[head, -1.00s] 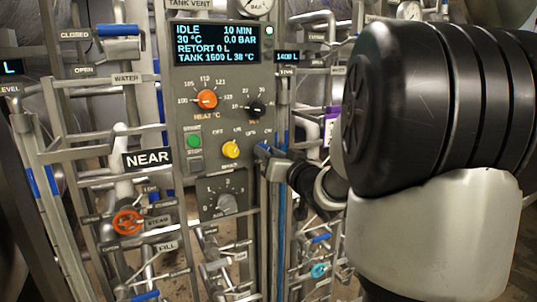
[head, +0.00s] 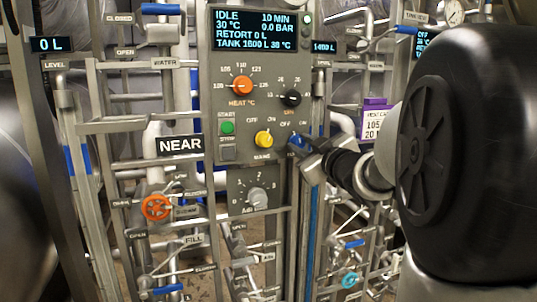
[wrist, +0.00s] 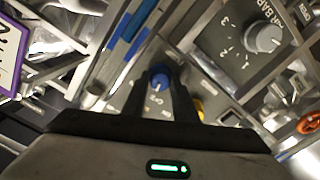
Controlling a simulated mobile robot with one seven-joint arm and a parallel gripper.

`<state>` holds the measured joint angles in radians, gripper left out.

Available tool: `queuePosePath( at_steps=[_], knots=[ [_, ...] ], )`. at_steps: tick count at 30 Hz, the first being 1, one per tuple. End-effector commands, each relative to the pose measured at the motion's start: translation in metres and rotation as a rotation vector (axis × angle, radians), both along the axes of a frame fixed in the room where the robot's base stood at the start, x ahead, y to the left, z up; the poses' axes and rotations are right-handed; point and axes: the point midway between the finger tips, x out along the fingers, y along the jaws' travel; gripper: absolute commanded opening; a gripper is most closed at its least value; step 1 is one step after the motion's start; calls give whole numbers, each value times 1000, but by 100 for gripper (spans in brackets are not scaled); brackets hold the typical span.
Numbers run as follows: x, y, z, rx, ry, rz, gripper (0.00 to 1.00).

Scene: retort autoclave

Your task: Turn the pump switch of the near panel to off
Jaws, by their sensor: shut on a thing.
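The near panel (head: 220,100) stands upright, with a "NEAR" sign (head: 181,145) at its left. The blue pump switch (head: 297,143) is at the panel's lower right, under small OFF and ON labels. My gripper (head: 308,152) reaches it from the right and is shut on it. In the wrist view the blue knob (wrist: 158,78) sits between the two dark fingertips (wrist: 160,85). The fingers hide part of the knob, so I cannot tell clearly which label it points to.
The yellow mains knob (head: 264,139) is just left of the blue switch. Above are the orange heat knob (head: 242,86) and a black knob (head: 291,98). A grey bar dial (head: 257,197) is below. Pipes and an orange valve wheel (head: 156,207) crowd the left.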

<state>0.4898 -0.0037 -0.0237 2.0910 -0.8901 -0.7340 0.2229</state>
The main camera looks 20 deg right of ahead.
Motion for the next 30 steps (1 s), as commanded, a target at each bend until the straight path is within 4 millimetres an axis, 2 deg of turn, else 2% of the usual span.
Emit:
queuePosePath(
  at_steps=[12, 30],
  knots=[
    [0, 1, -1, -233, -10, 1, 3],
    [0, 0, 1, -284, -11, -1, 3]
  ],
)
